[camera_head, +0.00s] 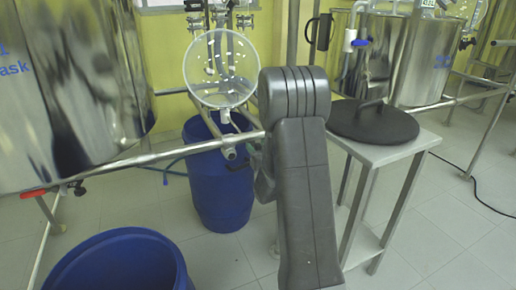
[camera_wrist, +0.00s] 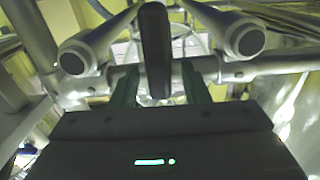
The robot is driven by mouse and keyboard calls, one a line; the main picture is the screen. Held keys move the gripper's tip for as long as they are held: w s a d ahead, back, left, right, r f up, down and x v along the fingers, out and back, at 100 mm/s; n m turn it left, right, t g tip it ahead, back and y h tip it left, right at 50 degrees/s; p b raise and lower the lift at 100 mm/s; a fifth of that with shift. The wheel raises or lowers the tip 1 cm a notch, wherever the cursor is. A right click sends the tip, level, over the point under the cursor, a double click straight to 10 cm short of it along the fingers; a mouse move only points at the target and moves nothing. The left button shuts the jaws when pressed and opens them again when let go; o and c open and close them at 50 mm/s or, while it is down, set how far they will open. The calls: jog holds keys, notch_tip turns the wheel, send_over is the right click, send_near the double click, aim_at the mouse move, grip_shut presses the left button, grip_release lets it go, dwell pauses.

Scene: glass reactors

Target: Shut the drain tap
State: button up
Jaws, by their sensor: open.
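In the wrist view, a dark upright lever (camera_wrist: 154,45), which looks like the drain tap's handle, stands between the two green fingers of my gripper (camera_wrist: 160,78). The fingers are open, one on each side of it, with a gap to each; I cannot tell how deep it sits between them. A metal rail (camera_wrist: 255,67) crosses behind it. In the head view, my gripper is mostly hidden behind my grey arm. The clear glass vessel (camera_head: 222,68) hangs above the rail there, with its white outlet (camera_head: 225,116) below.
A blue barrel (camera_head: 213,190) stands under the vessel, and an open blue drum (camera_head: 118,262) is at the front left. A steel tank with a red-handled valve (camera_head: 36,193) is at left. A small table (camera_head: 396,150) bears a black lid (camera_head: 373,122) at right.

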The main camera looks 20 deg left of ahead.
grip_shut()
jog(key=m, duration=0.1)
jog(key=m+b, duration=0.2)
jog(key=shift+w+d+f+m, duration=0.15)
jog(key=shift+w+d+m, duration=0.15)
jog(key=shift+w+m, duration=0.1)
jog(key=shift+w+d+f+m+b, duration=0.2)
jog(key=shift+f+m, duration=0.2)
jog(key=shift+m, duration=1.85)
jog(key=shift+w+d+f+m+b, duration=0.15)
jog(key=shift+w+f+m, duration=0.15)
jog(key=shift+m, duration=2)
jog(key=shift+w+d+f+m+b, duration=0.2)
jog(key=shift+f+m, duration=0.25)
jog(key=shift+m, duration=1.8)
